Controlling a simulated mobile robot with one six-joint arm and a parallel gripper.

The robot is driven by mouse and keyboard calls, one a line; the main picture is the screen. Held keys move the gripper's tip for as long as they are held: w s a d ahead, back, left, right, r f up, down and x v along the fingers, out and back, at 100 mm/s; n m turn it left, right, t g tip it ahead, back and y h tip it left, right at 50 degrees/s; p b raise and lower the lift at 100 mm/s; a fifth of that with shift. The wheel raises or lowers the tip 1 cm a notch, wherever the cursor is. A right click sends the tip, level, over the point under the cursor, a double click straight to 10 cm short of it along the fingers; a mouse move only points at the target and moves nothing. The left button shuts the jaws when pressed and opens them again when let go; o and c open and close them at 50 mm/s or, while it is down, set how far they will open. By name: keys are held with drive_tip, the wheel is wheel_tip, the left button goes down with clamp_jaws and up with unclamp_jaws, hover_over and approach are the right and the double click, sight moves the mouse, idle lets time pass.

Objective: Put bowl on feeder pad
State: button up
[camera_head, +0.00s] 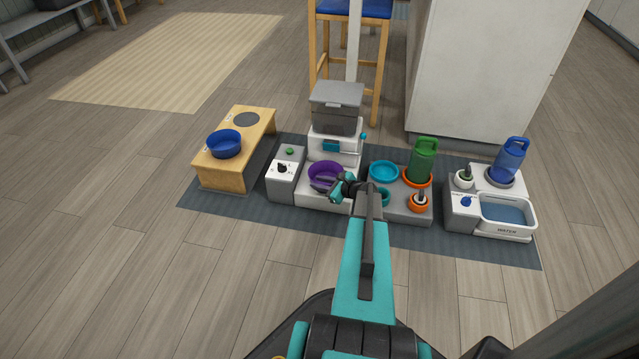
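A purple bowl (325,169) sits at the front of the grey and white feeder, over its white base pad (312,198). I cannot tell whether the bowl rests fully on the pad. My gripper (327,185) is at the bowl's front right rim and overlaps it in the view. The fingers are small and dark here, so I cannot tell whether they are open or shut on the rim. A blue bowl (225,143) stands on the wooden stand (222,177) at the left, away from my gripper.
A grey control box (286,175) stands left of the feeder. Right of it is a grey station (405,212) with a teal bowl (383,172) and a green bottle (423,158). Farther right is a water tray (505,232) with a blue jug (508,158). The floor in front is clear.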

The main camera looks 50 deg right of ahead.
drive_tip(key=shift+r, duration=0.15)
drive_tip(key=shift+s+r, duration=0.3)
drive_tip(key=shift+s, duration=0.2)
drive_tip(key=p+v, duration=0.4)
drive_tip(key=v, duration=0.7)
drive_tip(key=shift+f, duration=0.1)
